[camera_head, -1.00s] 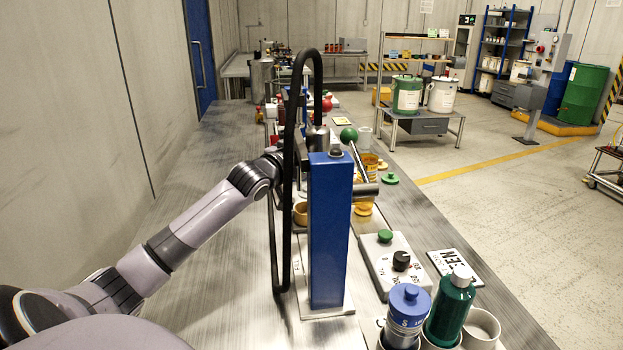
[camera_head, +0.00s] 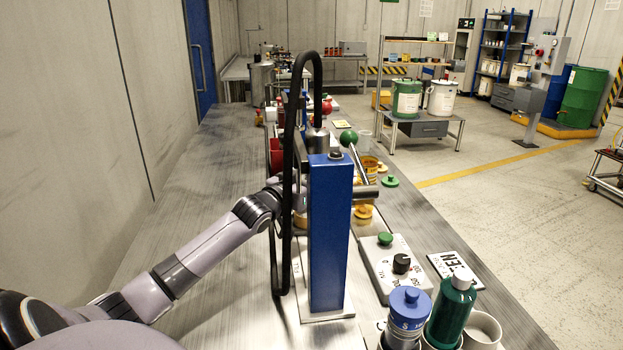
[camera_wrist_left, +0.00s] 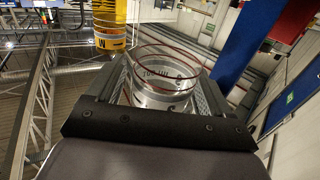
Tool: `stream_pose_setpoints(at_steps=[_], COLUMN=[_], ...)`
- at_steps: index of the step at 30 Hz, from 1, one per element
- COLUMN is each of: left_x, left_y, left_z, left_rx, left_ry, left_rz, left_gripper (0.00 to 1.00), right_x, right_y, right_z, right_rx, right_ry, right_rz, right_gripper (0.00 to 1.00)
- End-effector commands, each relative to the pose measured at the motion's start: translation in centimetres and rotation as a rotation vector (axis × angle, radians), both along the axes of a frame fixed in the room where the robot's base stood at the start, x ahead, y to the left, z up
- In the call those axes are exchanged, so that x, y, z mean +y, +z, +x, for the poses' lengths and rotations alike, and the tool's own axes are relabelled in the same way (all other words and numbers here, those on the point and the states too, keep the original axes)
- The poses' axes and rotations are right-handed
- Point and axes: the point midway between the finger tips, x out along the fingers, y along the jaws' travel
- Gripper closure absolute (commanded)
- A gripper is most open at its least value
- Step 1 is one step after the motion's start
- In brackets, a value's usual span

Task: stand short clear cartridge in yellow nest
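In the left wrist view a short clear cartridge (camera_wrist_left: 165,78) with dark red rims sits between the fingers of my left gripper (camera_wrist_left: 168,88), which appears shut on it. A yellow labelled cylinder (camera_wrist_left: 109,25) stands just beyond it. In the head view my left forearm reaches behind the blue column, so the gripper and the clear cartridge are hidden there. A yellow ring-shaped part (camera_head: 363,213), possibly the yellow nest, shows right of the column, below an amber cylinder (camera_head: 367,168). Its inside cannot be made out. My right gripper is not in view.
The blue column (camera_head: 330,235) with a black hose (camera_head: 288,150) blocks much of the bench. A control box (camera_head: 391,265) and blue-capped (camera_head: 409,310) and green (camera_head: 450,310) bottles stand front right. The bench's left side is clear.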

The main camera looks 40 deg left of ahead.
Motion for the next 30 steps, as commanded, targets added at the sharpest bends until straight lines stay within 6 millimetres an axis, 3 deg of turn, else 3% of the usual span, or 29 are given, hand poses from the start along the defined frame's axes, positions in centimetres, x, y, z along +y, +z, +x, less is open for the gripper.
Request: stream_pose_setpoints(at_steps=[11,30], left_x=[-0.2,-1.0], left_y=[-0.1,-0.1], left_z=[-1.2,-9.4], left_rx=[0.001,0.003], left_ry=[-0.001,0.0], left_rz=[0.0,0.0], left_gripper=[0.19,0.19], right_x=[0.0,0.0], right_y=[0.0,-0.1], right_z=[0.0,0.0], right_rx=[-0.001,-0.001], right_ry=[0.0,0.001], right_rz=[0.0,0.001], right_gripper=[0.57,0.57])
